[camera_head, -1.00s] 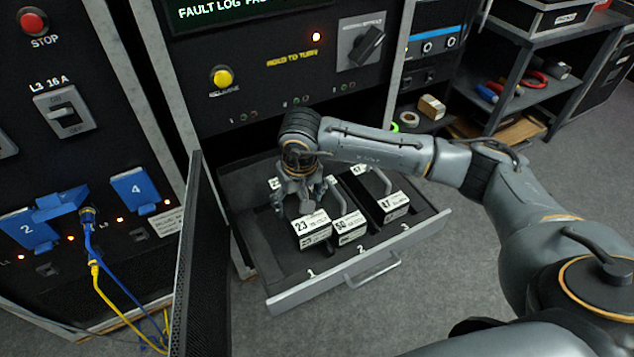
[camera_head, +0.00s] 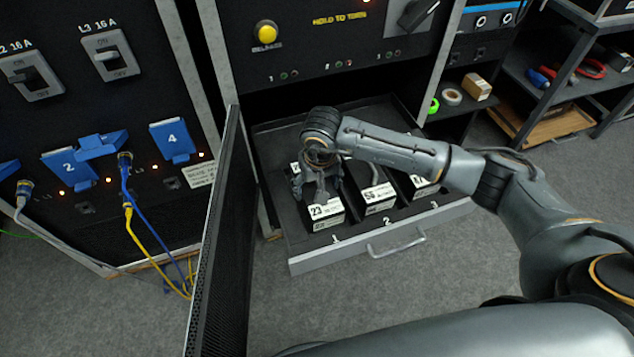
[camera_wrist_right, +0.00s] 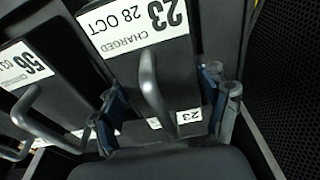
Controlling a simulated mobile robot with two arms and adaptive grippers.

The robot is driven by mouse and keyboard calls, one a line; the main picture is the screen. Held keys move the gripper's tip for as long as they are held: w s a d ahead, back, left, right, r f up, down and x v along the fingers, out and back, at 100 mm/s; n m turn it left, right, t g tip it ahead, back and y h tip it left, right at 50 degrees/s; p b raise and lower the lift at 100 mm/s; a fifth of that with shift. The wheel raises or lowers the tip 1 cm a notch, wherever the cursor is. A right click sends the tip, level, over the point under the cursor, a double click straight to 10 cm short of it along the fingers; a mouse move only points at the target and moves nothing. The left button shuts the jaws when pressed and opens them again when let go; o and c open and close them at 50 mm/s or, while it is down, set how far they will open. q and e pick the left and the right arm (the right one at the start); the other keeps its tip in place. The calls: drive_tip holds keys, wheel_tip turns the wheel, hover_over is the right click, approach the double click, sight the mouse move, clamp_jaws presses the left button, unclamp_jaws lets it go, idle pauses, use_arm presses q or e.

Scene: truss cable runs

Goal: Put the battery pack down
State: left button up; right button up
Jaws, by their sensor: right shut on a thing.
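The battery pack 23 (camera_head: 326,212) is a black block with a white label. It is in the drawer (camera_head: 306,262) at slot 1, left of pack 56 (camera_head: 377,194), its front about level with that pack's. My right gripper (camera_head: 318,188) is above it, pointing down. Whether the pack's underside touches the drawer floor is hidden. My left gripper is not in view.
Pack 47 (camera_head: 420,184) stands at slot 3. A perforated dark door panel (camera_head: 220,245) stands close left of the drawer. Tape rolls and a small box (camera_head: 477,87) lie on a shelf at right.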

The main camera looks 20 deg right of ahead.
drive_tip(key=shift+w, duration=0.1)
drive_tip(key=o, duration=1.7)
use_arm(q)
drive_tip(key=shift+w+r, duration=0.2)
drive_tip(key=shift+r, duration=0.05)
use_arm(e)
drive_tip(key=shift+o, duration=0.6)
drive_tip(key=r, duration=0.3)
drive_tip(key=s+r, duration=0.1)
drive_tip(key=r, duration=0.7)
drive_tip(key=shift+s+p, duration=0.35)
drive_tip(key=shift+s, duration=0.05)
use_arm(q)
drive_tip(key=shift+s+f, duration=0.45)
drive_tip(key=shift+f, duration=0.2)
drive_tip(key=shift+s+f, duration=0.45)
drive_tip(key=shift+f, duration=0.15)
use_arm(e)
drive_tip(key=shift+s+r, duration=0.1)
drive_tip(key=shift+r, duration=0.4)
